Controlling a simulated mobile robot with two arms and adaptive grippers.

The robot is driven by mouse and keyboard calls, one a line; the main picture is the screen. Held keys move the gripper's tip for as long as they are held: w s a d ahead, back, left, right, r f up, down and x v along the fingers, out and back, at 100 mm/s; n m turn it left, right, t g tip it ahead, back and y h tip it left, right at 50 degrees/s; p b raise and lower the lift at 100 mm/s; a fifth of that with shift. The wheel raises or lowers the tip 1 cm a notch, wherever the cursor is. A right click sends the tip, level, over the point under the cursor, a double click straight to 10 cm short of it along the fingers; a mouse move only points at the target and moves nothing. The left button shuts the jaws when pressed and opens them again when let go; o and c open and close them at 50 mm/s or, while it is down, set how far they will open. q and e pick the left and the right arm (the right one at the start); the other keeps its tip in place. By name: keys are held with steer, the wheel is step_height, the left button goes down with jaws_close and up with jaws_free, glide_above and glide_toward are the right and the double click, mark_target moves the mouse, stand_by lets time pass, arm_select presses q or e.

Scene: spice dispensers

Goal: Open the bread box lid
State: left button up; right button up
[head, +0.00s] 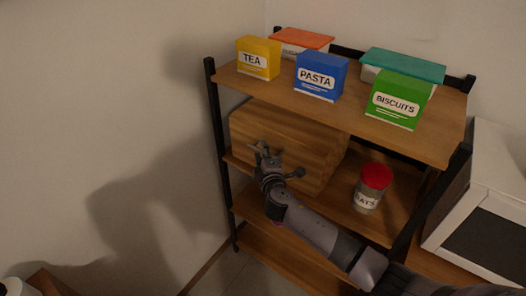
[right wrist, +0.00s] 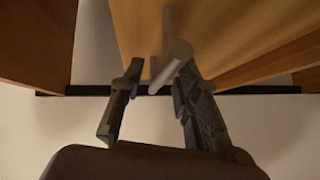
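The bread box (head: 285,130) is a wooden box on the middle shelf, and its lid looks closed. Its wood also shows in the right wrist view (right wrist: 235,35). A grey bar handle (right wrist: 173,50) on its front lies at the fingertips of my right gripper (right wrist: 160,72). In the head view the right gripper (head: 266,155) is against the box front and covers part of the handle. Its fingers are apart, with the handle between or just beyond them; contact is unclear. My left gripper is not in view.
A red-lidded jar (head: 372,188) stands right of the box on the same shelf. Tea (head: 258,58), pasta (head: 320,77) and biscuits (head: 398,100) boxes stand on the top shelf (head: 225,77). A white appliance (head: 485,200) is at right. A dark post (head: 218,130) stands at left.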

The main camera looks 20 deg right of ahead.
steer(key=shift+w, duration=0.2)
steer(key=shift+c, duration=0.5)
jaws_close()
stand_by(0.4)
